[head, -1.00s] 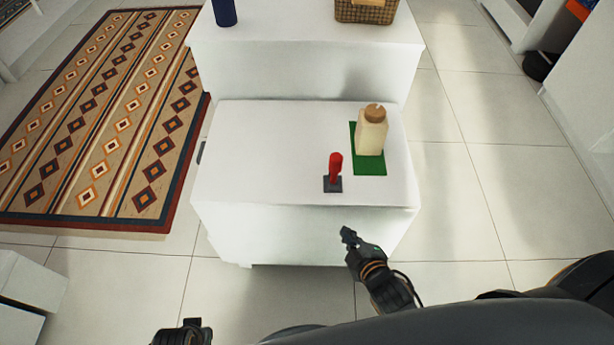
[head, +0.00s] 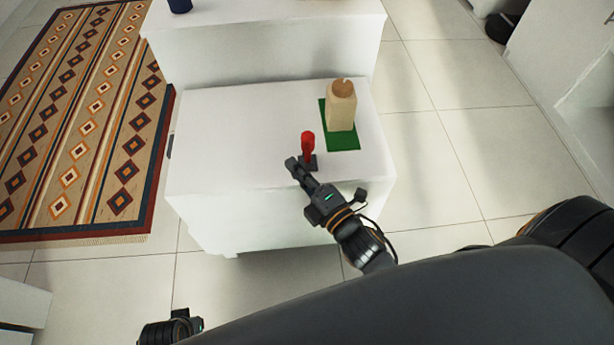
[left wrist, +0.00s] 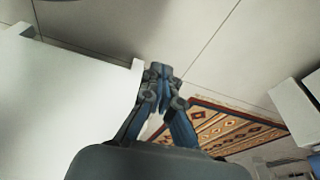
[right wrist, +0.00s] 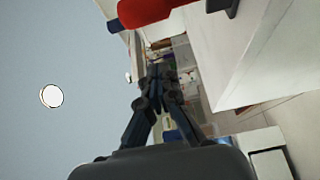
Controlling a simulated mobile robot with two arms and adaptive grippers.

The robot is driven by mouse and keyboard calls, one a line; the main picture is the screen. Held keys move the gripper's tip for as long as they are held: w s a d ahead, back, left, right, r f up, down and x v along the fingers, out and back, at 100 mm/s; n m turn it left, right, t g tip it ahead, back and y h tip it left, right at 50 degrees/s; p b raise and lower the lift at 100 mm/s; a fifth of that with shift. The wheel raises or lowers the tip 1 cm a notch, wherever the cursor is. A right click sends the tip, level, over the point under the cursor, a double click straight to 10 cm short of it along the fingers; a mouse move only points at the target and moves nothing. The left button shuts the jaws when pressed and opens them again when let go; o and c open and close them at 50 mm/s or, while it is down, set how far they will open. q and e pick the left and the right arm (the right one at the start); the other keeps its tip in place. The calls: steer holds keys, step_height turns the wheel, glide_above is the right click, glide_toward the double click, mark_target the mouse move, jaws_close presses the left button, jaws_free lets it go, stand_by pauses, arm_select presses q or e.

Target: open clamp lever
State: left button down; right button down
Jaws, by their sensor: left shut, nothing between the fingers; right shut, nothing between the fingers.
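The clamp lever has a red handle (head: 308,146) standing upright on a small dark base (head: 309,163) on the white low cabinet top (head: 230,130). My right gripper (head: 292,163) is shut and empty, just left of the lever and close to it; I cannot tell whether it touches. In the right wrist view the red handle (right wrist: 145,12) is at the top, above the shut fingers (right wrist: 157,75). My left gripper (left wrist: 160,72) is shut and empty, beside a white surface in its own view and low at the left in the head view.
A beige bottle-like block (head: 341,106) stands on a green mat (head: 342,143) right of the lever. A higher white level (head: 270,40) rises behind. A patterned rug (head: 85,120) lies on the tiled floor at left. The cabinet top's left half is clear.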

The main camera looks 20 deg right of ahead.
mark_target(307, 148)
steer(key=x, duration=0.4)
steer(key=d, duration=0.3)
steer(key=shift+w+f, duration=0.1)
arm_select(q)
steer(key=shift+w+a+r, duration=0.1)
steer(key=shift+r, duration=0.65)
arm_select(e)
steer(key=shift+d, duration=0.4)
steer(key=shift+d, duration=0.1)
